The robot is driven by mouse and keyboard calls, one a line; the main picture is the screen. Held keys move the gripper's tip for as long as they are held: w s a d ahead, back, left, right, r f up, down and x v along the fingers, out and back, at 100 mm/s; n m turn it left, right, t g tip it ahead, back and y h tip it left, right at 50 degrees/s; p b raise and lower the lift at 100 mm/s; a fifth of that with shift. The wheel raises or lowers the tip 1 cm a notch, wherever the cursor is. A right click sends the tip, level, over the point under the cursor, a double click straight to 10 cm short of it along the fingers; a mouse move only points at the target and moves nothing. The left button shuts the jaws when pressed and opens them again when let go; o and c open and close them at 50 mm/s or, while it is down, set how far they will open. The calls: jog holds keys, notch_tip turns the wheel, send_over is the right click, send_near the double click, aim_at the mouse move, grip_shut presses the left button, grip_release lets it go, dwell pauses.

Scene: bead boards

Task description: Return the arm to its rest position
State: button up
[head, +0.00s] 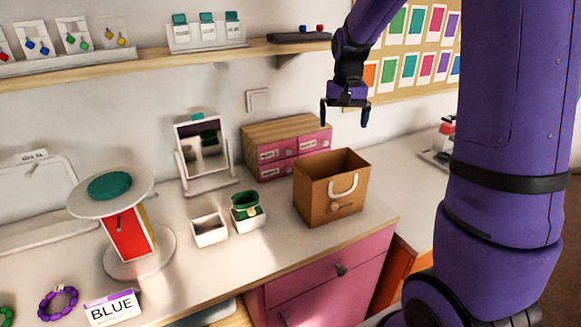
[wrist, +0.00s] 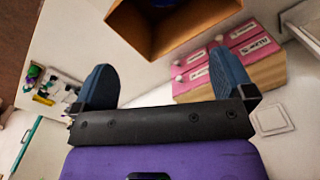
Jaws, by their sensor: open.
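My arm (head: 510,150) is purple and stands at the right of the head view, with its forearm reaching in from the top. My gripper (head: 345,115) hangs in the air above and behind the brown bag (head: 314,203), clear of the counter. Its two fingers are spread and nothing is between them. In the wrist view my gripper (wrist: 165,85) also shows its blue fingertips apart. The open brown bag (wrist: 198,22) is at the top of that view, with something dark inside that I cannot make out.
Pink drawers (head: 277,152) with a wooden top stand behind the bag. A mirror (head: 203,150), a white box (head: 209,230), a green item (head: 246,206) in another box and a round stand (head: 137,272) are on the counter (head: 210,285). A shelf (head: 150,63) runs along the wall.

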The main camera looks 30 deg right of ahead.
jog(key=s+a+r+n+t, duration=0.1)
jog(key=s+a+r+n, duration=0.1)
jog(key=s, duration=0.6)
jog(key=s+a+r+n+t, duration=0.1)
jog(key=s+a+r+t, duration=0.1)
jog(key=s+a+r, duration=0.3)
jog(key=s+a+r+n+t, duration=0.2)
jog(key=s+a+r, duration=0.2)
jog(key=s, duration=0.9)
jog(key=shift+s+a+n, duration=0.25)
jog(key=shift+a+n, duration=0.05)
jog(key=shift+a, duration=0.75)
